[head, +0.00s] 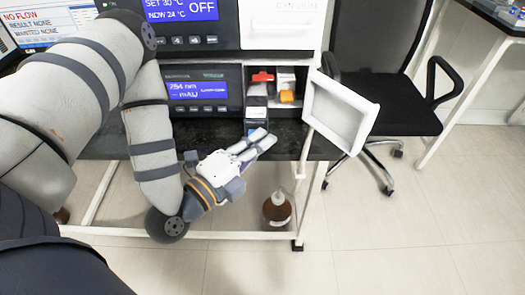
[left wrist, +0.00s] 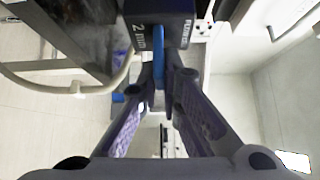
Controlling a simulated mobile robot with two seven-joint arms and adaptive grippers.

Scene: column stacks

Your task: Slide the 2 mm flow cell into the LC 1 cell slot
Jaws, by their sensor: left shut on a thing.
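The 2 mm flow cell shows in the left wrist view (left wrist: 140,14) as a dark block marked "2 mm" with a blue tab on its near side. My left gripper (left wrist: 160,80) is shut on that blue tab, with the block beyond the fingertips. I cannot tell how far the block is in the slot, whose opening is hidden. My right gripper is not in view.
The white door (head: 341,112) stands open to the right of the bay. Red (head: 262,77) and orange (head: 287,97) parts sit in the bay. A dark bench edge runs below it. A brown bottle (head: 277,210) stands below the bench, and a chair (head: 390,105) is at the right.

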